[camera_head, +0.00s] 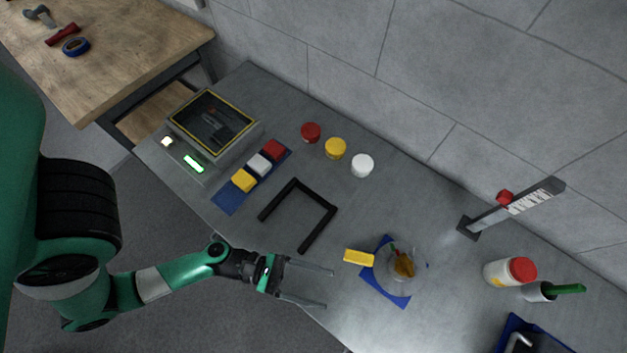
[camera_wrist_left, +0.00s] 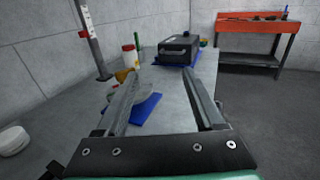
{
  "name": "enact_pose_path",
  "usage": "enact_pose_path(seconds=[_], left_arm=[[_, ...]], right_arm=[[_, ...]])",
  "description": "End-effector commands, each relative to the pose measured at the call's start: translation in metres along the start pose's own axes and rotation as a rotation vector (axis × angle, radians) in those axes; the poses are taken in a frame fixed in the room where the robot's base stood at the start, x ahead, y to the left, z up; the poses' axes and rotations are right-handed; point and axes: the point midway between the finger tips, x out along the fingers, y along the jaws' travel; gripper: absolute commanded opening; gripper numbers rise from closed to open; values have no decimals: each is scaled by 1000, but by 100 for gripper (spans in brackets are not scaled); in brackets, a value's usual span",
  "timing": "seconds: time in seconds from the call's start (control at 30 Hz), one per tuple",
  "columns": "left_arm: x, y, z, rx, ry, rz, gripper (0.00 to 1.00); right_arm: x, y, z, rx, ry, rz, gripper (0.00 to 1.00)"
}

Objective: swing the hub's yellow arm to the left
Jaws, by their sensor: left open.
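The hub (camera_head: 403,264) is a round, clear-looking body with an orange-brown part inside, standing on a blue mat (camera_head: 393,290). Its yellow arm (camera_head: 359,257) is a short block that sticks out to the left of the hub. My left gripper (camera_head: 329,289) is open and empty, below and left of the yellow arm and apart from it. In the left wrist view the blue mat (camera_wrist_left: 146,108) lies ahead between the open fingers. My right gripper is not in view.
A black U-shaped frame (camera_head: 302,192) lies left of the hub. An upright scale post (camera_head: 512,207), a red-lidded jar (camera_head: 510,271) and a cup with a green handle (camera_head: 541,291) stand to the right. Coloured blocks, lids and a display box (camera_head: 213,123) sit farther left.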

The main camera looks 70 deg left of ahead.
Motion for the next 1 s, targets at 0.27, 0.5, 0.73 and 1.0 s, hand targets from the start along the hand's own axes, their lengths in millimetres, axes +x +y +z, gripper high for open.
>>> enact_pose_path(seconds=[0.27,0.5,0.73,1.0], left_arm=[[-6,-7,4,1,1,1,70],[-6,-7,4,1,1,1,43],[23,10,28,125,-68,-23,2],[140,62,186,961,-349,-17,0]], right_arm=[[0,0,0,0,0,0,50],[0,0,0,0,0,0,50],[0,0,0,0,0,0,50],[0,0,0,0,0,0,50]])
